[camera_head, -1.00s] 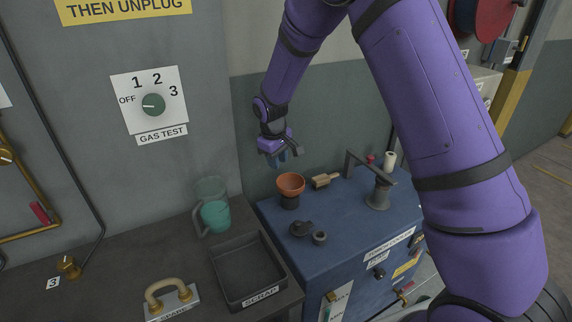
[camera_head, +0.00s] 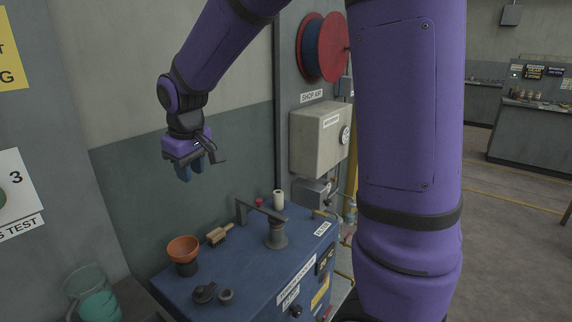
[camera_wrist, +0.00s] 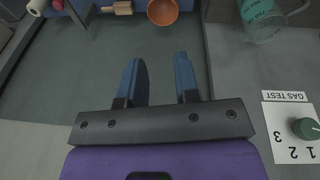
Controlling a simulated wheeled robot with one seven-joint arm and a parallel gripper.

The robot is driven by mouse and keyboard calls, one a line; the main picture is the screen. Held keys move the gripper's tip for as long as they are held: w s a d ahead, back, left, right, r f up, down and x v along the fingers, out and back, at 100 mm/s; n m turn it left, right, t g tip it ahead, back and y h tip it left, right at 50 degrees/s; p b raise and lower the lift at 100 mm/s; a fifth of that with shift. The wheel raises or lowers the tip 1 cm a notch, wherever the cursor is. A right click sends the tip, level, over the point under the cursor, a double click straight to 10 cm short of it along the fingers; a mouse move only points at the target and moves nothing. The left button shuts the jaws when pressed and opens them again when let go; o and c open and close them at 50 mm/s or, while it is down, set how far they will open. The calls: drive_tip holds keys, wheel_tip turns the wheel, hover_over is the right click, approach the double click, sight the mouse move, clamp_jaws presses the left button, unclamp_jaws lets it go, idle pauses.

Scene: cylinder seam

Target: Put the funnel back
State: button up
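The funnel (camera_head: 183,247) is an orange, bowl-shaped piece. It sits upright on a dark round base (camera_head: 187,268) on the blue cabinet top (camera_head: 240,275); its lower part is hidden. In the wrist view the funnel (camera_wrist: 162,12) shows at the top edge, beyond my fingers. My gripper (camera_head: 197,172) hangs in the air above the funnel, clear of it. In the wrist view my gripper (camera_wrist: 160,65) has its two blue fingers apart, with nothing between them.
A wooden brush (camera_head: 219,235), a dark post with a crank arm (camera_head: 276,235), a white roll (camera_head: 278,199) and small dark round parts (camera_head: 205,293) stand on the cabinet. A teal jug (camera_head: 97,303) is at lower left. A wall rises behind.

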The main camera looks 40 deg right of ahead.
drive_tip(key=s+d+r+m+t, duration=0.1)
drive_tip(key=s+r, duration=0.3)
drive_tip(key=s, duration=0.9)
drive_tip(key=s+d+r+m+t, duration=0.1)
drive_tip(key=s+d+r, duration=0.3)
drive_tip(key=s, duration=0.9)
drive_tip(key=shift+s+r+m+t, duration=0.2)
drive_tip(key=shift+m+t, duration=0.1)
drive_tip(key=shift+m, duration=0.6)
